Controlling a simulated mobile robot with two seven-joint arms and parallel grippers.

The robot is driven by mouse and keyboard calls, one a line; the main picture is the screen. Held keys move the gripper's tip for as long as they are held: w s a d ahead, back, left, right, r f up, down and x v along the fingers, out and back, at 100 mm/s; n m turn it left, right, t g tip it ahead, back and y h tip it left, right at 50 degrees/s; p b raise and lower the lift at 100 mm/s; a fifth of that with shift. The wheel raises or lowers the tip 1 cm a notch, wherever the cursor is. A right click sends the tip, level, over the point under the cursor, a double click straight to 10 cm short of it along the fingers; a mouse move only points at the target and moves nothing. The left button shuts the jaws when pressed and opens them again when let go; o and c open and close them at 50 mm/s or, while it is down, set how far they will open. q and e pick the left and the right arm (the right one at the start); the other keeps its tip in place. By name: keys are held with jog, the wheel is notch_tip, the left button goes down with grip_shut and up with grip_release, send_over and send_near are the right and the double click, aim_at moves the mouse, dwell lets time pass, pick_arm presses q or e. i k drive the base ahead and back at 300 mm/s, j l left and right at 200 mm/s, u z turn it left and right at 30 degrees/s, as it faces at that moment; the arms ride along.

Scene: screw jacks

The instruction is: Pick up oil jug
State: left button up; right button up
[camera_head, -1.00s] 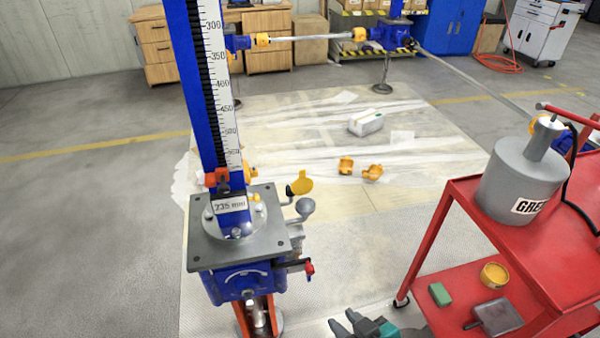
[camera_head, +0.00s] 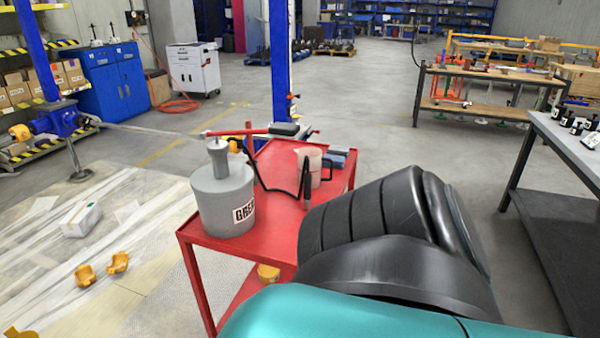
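A pale, beige jug (camera_head: 313,160), which looks like the oil jug, stands upright on the top tray of the red cart (camera_head: 270,218). It is behind and to the right of a grey grease canister (camera_head: 223,205). A black hose and nozzle pass in front of the jug and hide part of it. A large black and teal link of my own arm fills the lower right and covers the near right part of the cart. Neither of my grippers shows.
Small blue-grey items (camera_head: 337,157) lie beside the jug at the cart's far edge. A blue post (camera_head: 281,70) rises behind the cart. A dark-framed table (camera_head: 565,150) stands at the right. Open floor lies between them.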

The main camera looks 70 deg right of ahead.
aim_at(315, 155)
jog(key=z, duration=2.45)
jog(key=u, duration=2)
jog(key=z, duration=1.9)
jog(key=l+z, duration=0.1)
jog(key=i, duration=0.05)
